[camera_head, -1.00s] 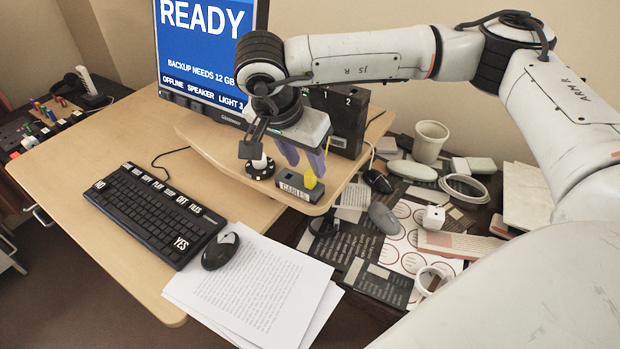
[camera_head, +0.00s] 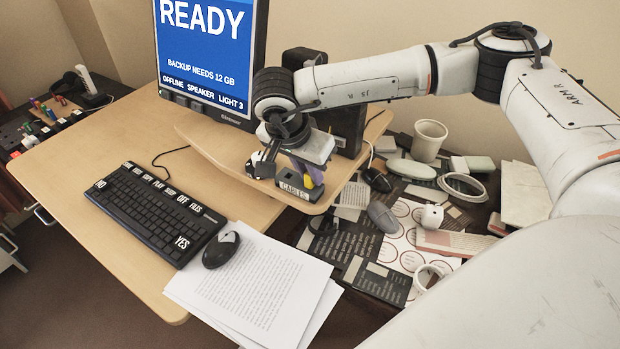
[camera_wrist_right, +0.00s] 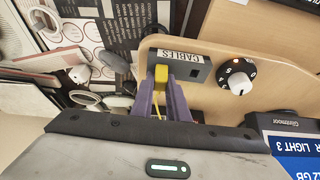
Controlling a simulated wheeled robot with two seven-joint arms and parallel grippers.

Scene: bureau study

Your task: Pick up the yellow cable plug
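The yellow cable plug (camera_wrist_right: 161,73) sits at the dark cable box labelled CABLES (camera_wrist_right: 188,66), at the desk's raised shelf edge. In the head view the box (camera_head: 291,189) is near the shelf's rounded corner, and the plug (camera_head: 308,183) is mostly hidden by my fingers. My right gripper (camera_wrist_right: 161,84) comes from above with its purple fingers one on each side of the plug. The fingers appear closed against its sides. A yellow cable runs up between them. The plug is still at the box. My left gripper is in neither view.
A round black-and-white dial (camera_wrist_right: 238,77) stands beside the box, close to my wrist. The monitor (camera_head: 208,55) and a dark case are behind. A cluttered lower surface with a white cup (camera_head: 429,140) lies right. Keyboard (camera_head: 156,213), mouse and papers lie in front.

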